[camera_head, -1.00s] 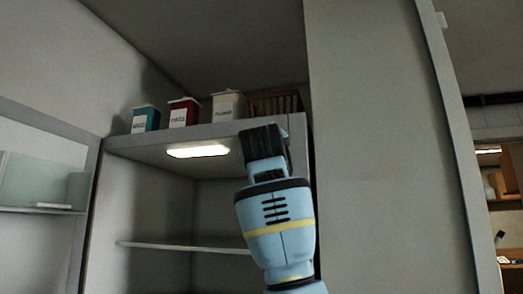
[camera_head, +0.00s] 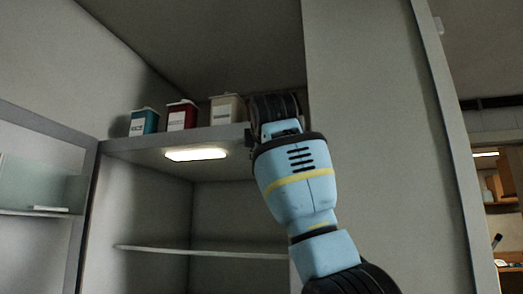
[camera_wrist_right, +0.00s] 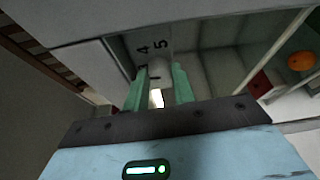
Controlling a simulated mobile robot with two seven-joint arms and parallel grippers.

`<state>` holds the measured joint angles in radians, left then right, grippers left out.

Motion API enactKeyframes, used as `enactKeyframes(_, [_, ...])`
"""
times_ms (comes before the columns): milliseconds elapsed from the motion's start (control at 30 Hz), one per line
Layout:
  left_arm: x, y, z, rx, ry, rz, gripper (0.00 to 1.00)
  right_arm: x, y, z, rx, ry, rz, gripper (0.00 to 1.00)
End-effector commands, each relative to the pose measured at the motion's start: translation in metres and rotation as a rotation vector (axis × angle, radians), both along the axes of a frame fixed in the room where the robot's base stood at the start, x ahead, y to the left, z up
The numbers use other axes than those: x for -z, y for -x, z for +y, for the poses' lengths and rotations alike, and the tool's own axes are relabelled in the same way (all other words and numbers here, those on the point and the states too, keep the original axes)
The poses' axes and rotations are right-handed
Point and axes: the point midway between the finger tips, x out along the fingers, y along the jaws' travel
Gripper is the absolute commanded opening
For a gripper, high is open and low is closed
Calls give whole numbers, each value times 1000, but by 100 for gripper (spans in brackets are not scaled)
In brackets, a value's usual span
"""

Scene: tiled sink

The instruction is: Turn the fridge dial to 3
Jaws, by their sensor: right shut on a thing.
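The fridge dial (camera_wrist_right: 152,58) is a pale part seen in the right wrist view, between and just beyond my right fingers. The black figures 4 and 5 show on it, with a mark like a 1 lower down. My right gripper (camera_wrist_right: 157,92) has green fingers, one on each side of the dial, and is shut on it. In the head view my right gripper (camera_head: 275,112) is up at the right end of the fridge's upper ledge. Its fingertips and the dial are hidden there by my own wrist. My left gripper is not in view.
The open fridge has a glass shelf (camera_head: 200,251) and a lit lamp (camera_head: 196,154) under the ledge. Teal (camera_head: 144,122), red (camera_head: 182,115) and cream (camera_head: 227,109) boxes stand on top. An open door (camera_head: 40,180) is at left and a tall grey panel (camera_head: 380,140) at right.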

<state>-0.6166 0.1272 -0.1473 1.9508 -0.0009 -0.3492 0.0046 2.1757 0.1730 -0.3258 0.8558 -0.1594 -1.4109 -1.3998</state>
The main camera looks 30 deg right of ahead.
Motion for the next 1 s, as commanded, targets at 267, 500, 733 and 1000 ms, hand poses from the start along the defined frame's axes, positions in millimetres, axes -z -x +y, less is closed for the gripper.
enactKeyframes(267, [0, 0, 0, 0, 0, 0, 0, -2, 0, 0, 1, 54, 62, 3])
enactKeyframes(500, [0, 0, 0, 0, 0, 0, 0, -1, 0, 0, 1, 65, 76, 3])
enactKeyframes(733, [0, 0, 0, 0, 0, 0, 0, -1, 0, 0, 1, 64, 74, 3])
enactKeyframes(1000, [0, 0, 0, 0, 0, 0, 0, -1, 0, 0, 1, 65, 73, 48])
